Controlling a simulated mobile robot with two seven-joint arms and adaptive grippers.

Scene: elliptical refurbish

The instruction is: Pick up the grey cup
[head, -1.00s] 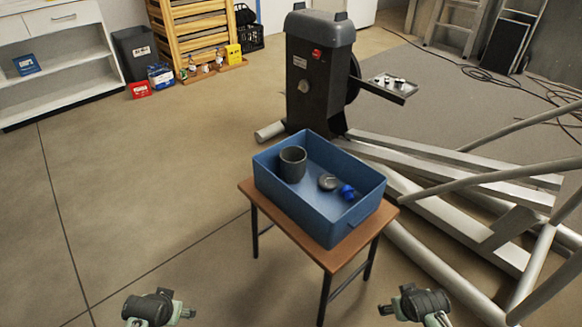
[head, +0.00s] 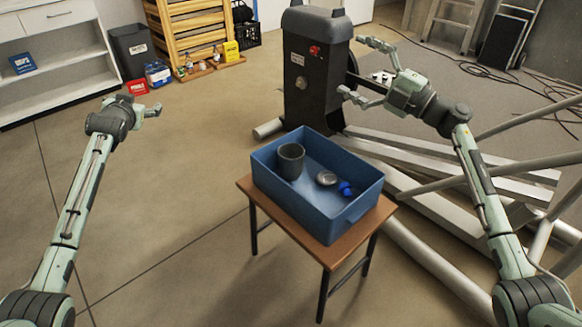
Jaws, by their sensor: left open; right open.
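The grey cup (head: 290,161) stands upright inside a blue bin (head: 340,213), near its left back corner. The bin sits on a small wooden table (head: 250,187). My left gripper (head: 157,110) is raised left of the bin, well apart from the cup, and empty. My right gripper (head: 350,66) is raised behind and right of the bin, in front of the dark machine in the picture, with its fingers spread wide and nothing between them.
In the bin, a round grey lid-like thing (head: 326,178) and a small blue object (head: 345,188) lie right of the cup. A dark elliptical machine (head: 312,85) stands behind the table. Its metal frame rails (head: 430,240) lie to the right.

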